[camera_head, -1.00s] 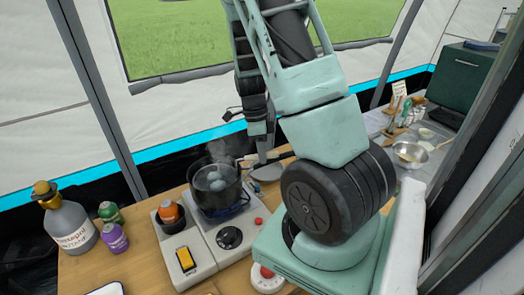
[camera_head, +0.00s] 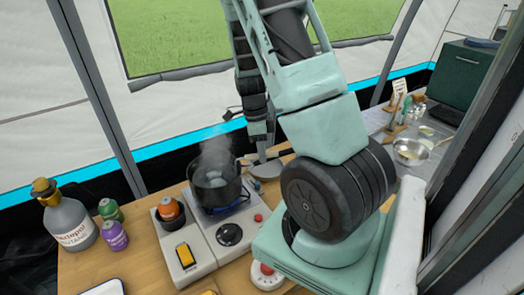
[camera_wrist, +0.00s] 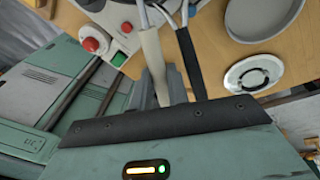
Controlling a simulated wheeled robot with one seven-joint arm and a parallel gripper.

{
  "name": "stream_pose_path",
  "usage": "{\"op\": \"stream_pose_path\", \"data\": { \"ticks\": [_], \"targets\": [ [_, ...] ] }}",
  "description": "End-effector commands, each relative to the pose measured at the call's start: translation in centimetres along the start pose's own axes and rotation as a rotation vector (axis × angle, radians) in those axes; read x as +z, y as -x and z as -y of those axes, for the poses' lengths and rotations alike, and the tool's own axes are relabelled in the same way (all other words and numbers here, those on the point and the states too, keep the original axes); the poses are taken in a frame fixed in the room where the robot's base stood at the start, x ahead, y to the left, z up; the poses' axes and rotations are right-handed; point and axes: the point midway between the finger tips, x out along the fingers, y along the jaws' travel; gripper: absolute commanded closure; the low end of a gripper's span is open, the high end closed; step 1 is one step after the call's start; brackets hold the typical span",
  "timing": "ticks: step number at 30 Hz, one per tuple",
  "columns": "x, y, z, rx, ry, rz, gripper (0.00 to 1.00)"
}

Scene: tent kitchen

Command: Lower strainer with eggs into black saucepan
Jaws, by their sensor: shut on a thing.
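The black saucepan (camera_head: 216,194) stands on the burner of the stove, steaming. Pale, blurred shapes and water show inside it; I cannot make out separate eggs or the strainer's basket. My gripper (camera_head: 262,153) is behind and right of the saucepan, pointing down. In the wrist view my gripper (camera_wrist: 163,88) is shut on a pale handle (camera_wrist: 150,48), which appears to be the strainer's. A dark handle (camera_wrist: 188,60) runs close beside it, apparently the saucepan's. The far ends of both handles are cut off at the top of that view.
A grey dish (camera_head: 267,171) lies right of the saucepan. A red button (camera_head: 263,271) and control box are in front. An orange-topped cup (camera_head: 170,210), bottles (camera_head: 112,222) and a large grey bottle (camera_head: 69,222) stand to the left. A metal bowl (camera_head: 410,150) is far right.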

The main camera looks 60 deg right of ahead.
Motion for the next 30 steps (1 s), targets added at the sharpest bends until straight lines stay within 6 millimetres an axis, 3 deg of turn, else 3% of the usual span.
{"op": "stream_pose_path", "data": {
  "ticks": [9, 10, 12, 23, 30],
  "targets": [
    [0.1, -0.3, 0.0, 0.002, 0.001, -0.001, 1.00],
    [0.1, -0.3, 0.0, 0.002, 0.000, -0.001, 0.78],
    [0.1, -0.3, 0.0, 0.002, 0.001, -0.001, 0.58],
    [0.1, 0.1, 0.0, 0.000, 0.001, -0.001, 0.58],
    [0.2, 3.9, 0.1, -0.005, 0.003, 0.002, 0.58]
  ]
}}
